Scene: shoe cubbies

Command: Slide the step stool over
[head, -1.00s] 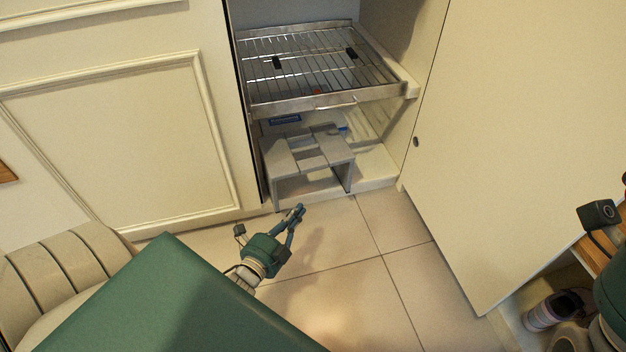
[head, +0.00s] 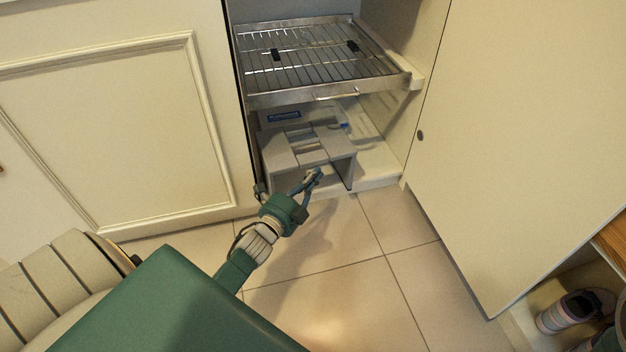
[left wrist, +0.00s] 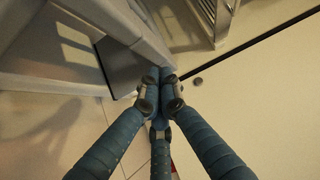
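The grey step stool (head: 279,151) stands upright on the floor of the low cabinet bay, under the wire rack. Its open front faces the room. My left gripper (head: 313,176) is just in front of the stool's opening, its fingers drawn together with nothing seen between them. In the left wrist view the fingertips (left wrist: 159,82) meet right by a grey panel of the stool (left wrist: 118,66); I cannot tell whether they touch it. My right gripper is not in view.
A pull-out wire rack (head: 315,55) hangs above the stool. A cabinet panel (head: 130,130) bounds the left, and a large open door (head: 520,140) the right. The tiled floor (head: 340,270) in front is clear. Shoes (head: 566,312) sit in a cubby at bottom right.

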